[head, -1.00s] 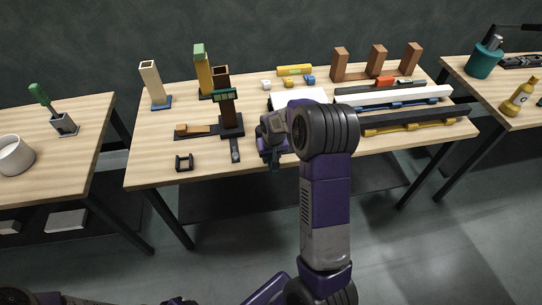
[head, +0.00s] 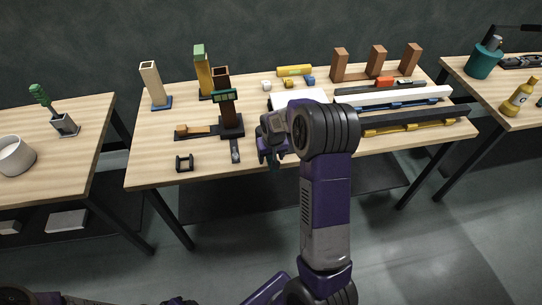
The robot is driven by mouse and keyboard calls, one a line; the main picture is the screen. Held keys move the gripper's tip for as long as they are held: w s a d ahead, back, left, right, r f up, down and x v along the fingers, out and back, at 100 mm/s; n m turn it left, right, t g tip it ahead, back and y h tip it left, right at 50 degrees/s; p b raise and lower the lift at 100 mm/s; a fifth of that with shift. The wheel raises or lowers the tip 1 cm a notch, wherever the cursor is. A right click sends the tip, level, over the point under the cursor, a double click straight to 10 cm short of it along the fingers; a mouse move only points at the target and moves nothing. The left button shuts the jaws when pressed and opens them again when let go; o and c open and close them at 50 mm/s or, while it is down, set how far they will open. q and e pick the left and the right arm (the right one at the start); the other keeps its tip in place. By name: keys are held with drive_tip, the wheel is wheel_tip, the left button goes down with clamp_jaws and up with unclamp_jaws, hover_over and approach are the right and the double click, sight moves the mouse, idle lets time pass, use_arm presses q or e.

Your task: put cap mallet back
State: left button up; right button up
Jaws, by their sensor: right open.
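No object can be named as the cap mallet with certainty. A dark bar with an orange block (head: 181,130) lies on the middle table, left of a dark upright stand with a green top (head: 231,121). A short grey and black piece (head: 235,151) lies in front of that stand. My right gripper (head: 271,158) is open over the table's front part, right of the grey piece and apart from it. My forearm hides part of the table behind it. My left gripper cannot be made out; only bits of arm show at the bottom left.
The middle table (head: 150,174) holds a black bracket (head: 184,163), a beige post (head: 153,84), a white block (head: 299,97), brown blocks (head: 339,64) and long bars (head: 420,117). The front left of the middle table is mostly clear.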

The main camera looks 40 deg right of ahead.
drive_tip(key=shift+p+v, duration=2.6)
drive_tip(key=shift+v, duration=1.2)
drive_tip(key=p+v, duration=0.1)
drive_tip(key=v, duration=0.6)
drive_tip(key=shift+r, duration=0.25)
drive_tip(key=s+a+f+n+y, duration=0.2)
drive_tip(key=s+a+f+y, duration=0.1)
drive_tip(key=a+f, duration=1.3)
drive_tip(key=s+a+f+g+y, duration=0.1)
drive_tip(key=s+a+f+y, duration=0.1)
drive_tip(key=s+a+f, duration=0.8)
drive_tip(key=s+a, duration=0.3)
drive_tip(key=shift+s+f+g, duration=0.25)
drive_tip(key=shift+s+g, duration=0.1)
drive_tip(key=shift+g, duration=0.05)
drive_tip(key=shift+a, duration=0.1)
